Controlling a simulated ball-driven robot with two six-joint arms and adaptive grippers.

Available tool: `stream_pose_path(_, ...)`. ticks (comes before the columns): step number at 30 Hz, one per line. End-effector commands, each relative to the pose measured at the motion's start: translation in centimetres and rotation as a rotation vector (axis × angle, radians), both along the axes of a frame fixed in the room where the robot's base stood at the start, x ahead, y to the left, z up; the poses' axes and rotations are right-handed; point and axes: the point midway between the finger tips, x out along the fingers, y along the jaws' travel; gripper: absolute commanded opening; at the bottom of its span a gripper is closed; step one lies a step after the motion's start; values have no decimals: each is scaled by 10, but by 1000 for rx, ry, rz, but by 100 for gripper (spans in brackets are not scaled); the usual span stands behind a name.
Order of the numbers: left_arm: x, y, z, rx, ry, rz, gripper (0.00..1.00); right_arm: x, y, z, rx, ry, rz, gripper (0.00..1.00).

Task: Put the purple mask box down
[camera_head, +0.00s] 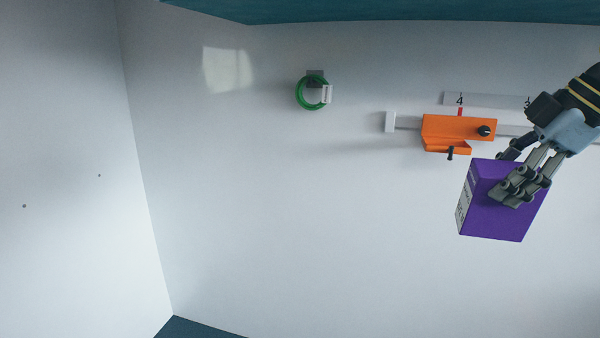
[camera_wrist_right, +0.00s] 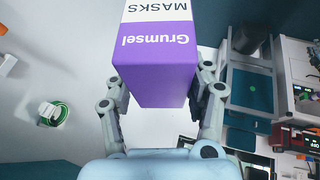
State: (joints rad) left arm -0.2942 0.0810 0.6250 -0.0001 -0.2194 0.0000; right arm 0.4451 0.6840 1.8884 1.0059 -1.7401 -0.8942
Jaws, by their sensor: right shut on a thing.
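The purple mask box (camera_head: 490,215) is in my right gripper (camera_head: 512,180) at the right of the head view. It is tilted, with a white and grey printed side facing left. In the right wrist view the box (camera_wrist_right: 155,65) sits between the two fingers, with "Grumsel" and "MASKS" lettering showing. The fingers are shut on its sides. The far finger is partly hidden behind the box in the head view. I cannot tell whether the box touches the white surface (camera_head: 320,220). My left gripper is not in view.
An orange slider (camera_head: 455,129) on a rail, with a "4" label, is just above and left of the box. A green ring (camera_head: 313,92) with a white tag is farther left. The white surface is bare at the middle and below. A pale wall (camera_head: 60,150) stands at left.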

Motion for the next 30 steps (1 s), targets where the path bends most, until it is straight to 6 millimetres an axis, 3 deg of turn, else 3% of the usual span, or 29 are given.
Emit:
stream_pose_path(1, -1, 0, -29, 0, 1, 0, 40, 0, 0, -29, 0, 1, 0, 0)
stream_pose_path(15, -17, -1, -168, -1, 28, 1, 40, 0, 0, -174, 0, 14, 1, 0)
stream_pose_path(20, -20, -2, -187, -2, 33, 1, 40, 1, 0, -196, 0, 19, 1, 0)
stream_pose_path(30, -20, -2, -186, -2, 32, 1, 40, 0, 3, -196, 0, 19, 1, 0)
